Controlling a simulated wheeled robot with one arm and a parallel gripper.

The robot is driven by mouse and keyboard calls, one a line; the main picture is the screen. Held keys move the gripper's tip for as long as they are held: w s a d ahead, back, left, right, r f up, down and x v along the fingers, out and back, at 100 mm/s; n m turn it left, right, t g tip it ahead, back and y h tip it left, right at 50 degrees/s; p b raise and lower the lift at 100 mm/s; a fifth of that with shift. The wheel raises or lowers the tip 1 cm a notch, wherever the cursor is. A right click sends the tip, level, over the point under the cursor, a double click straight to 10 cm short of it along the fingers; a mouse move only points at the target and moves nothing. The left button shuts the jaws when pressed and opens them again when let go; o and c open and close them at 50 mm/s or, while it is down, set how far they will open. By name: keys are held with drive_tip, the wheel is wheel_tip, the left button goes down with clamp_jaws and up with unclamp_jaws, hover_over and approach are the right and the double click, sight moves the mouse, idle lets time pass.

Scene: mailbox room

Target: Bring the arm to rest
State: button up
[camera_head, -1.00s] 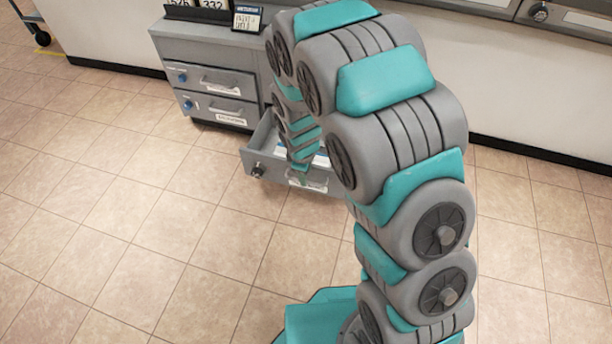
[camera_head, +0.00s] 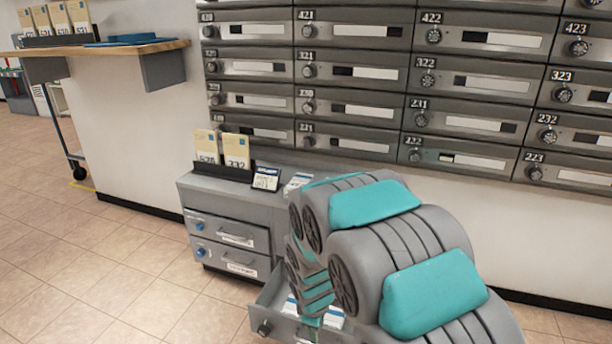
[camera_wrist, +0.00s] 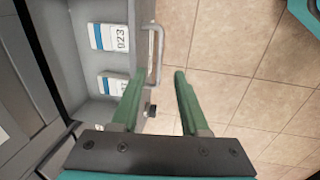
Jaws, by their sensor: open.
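My arm (camera_head: 400,255), grey with teal panels, rises from the lower right in the head view and bends down over an open drawer (camera_head: 268,312) of the grey cabinet. In the wrist view my gripper (camera_wrist: 158,86) is open, with two green fingers apart and nothing between them. The left finger is close to the drawer front and its handle (camera_wrist: 155,55); I cannot tell if they touch. The right finger is over the tiled floor. Two white and blue packets, one marked 023 (camera_wrist: 109,37), lie in the drawer. The gripper itself is largely hidden in the head view.
The grey cabinet (camera_head: 228,215) has shut drawers on its left and card holders (camera_head: 222,172) on top. A wall of mailboxes (camera_head: 390,75) stands above and behind. A wooden shelf (camera_head: 100,50) juts out at the left. The floor at the left is clear.

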drive_tip(key=s+d+r+m+g+p, duration=0.1)
drive_tip(key=s+d+r+m+p, duration=0.15)
drive_tip(key=s+d+r, duration=0.4)
drive_tip(key=s+d+r+m+p, duration=0.2)
drive_tip(key=s+r+m, duration=0.2)
drive_tip(key=r, duration=0.6)
drive_tip(key=s+d+r+m+g+p, duration=0.1)
drive_tip(key=s+r+m+p, duration=0.1)
drive_tip(key=s+r, duration=0.4)
drive_tip(key=s+d+r+m+g+p, duration=0.1)
drive_tip(key=s+r+m, duration=0.4)
drive_tip(key=s, duration=0.9)
drive_tip(key=shift+s+d+r+g+y+p, duration=0.15)
drive_tip(key=shift+d+r+g+y+p, duration=0.15)
drive_tip(key=shift+d+r+y+p, duration=0.25)
